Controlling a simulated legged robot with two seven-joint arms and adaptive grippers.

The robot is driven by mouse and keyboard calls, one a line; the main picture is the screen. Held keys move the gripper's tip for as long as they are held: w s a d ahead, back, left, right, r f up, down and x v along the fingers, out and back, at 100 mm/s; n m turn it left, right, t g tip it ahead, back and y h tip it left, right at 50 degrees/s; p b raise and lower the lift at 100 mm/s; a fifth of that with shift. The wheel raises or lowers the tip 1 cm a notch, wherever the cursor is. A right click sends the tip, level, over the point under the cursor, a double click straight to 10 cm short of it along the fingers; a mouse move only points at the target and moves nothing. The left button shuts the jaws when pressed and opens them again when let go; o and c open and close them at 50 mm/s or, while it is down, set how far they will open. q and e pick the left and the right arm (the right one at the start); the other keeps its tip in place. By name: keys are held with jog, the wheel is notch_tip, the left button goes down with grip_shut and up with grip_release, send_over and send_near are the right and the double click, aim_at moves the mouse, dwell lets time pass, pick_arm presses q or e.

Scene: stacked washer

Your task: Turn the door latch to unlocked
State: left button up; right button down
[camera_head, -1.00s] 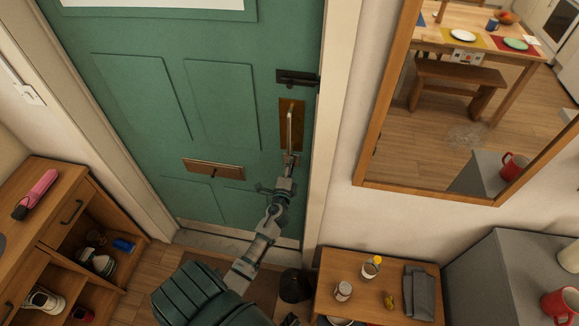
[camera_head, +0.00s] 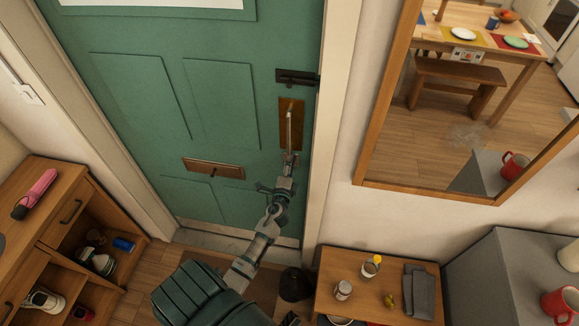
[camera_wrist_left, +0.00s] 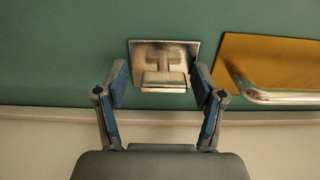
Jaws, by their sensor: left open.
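The door latch (camera_wrist_left: 164,80) is a small silver turn piece on a square metal plate, set on the green door (camera_head: 135,85). In the left wrist view it sits between the two fingers of my left gripper (camera_wrist_left: 160,84). The fingers are open, one on each side of it; I cannot tell whether they touch it. In the head view my left gripper (camera_head: 290,158) is at the door, just below the brass handle plate (camera_head: 286,108), and hides the latch. My right gripper does not show.
The door handle (camera_wrist_left: 275,97) is close to the right finger in the wrist view. A dark bolt (camera_head: 297,77) is above it on the door. A mirror (camera_head: 372,110) hangs to the right. A low wooden table (camera_head: 358,290) and shoe cabinet (camera_head: 60,215) flank the door.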

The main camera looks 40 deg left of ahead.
pick_arm(q)
jog(key=v, duration=1.2)
jog(key=s+d+f+n+g+h, duration=0.2)
jog(key=s+d+f, duration=0.15)
jog(key=f, duration=0.75)
jog(key=s+d+f+n+g+h, duration=0.1)
jog(key=s+d+f+g+h, duration=0.2)
jog(key=f, duration=0.7)
jog(key=s+d+f+n+g+h, duration=0.1)
jog(key=s+d+f+n+g, duration=0.2)
jog(key=f, duration=0.8)
jog(key=s+d+f+n+g+h, duration=0.1)
jog(key=s+d+f+n+g, duration=0.1)
jog(key=s+f, duration=0.6)
jog(key=s+d+f+n+g+h, duration=0.1)
jog(key=s+d+f+g, duration=0.3)
jog(key=s, duration=1.2)
notch_tip(320, 180, down, 4)
jog(key=shift+s+d+f+n+g+h, duration=0.1)
jog(key=shift+s+d+n+g+h, duration=0.25)
jog(key=shift+d+n, duration=0.2)
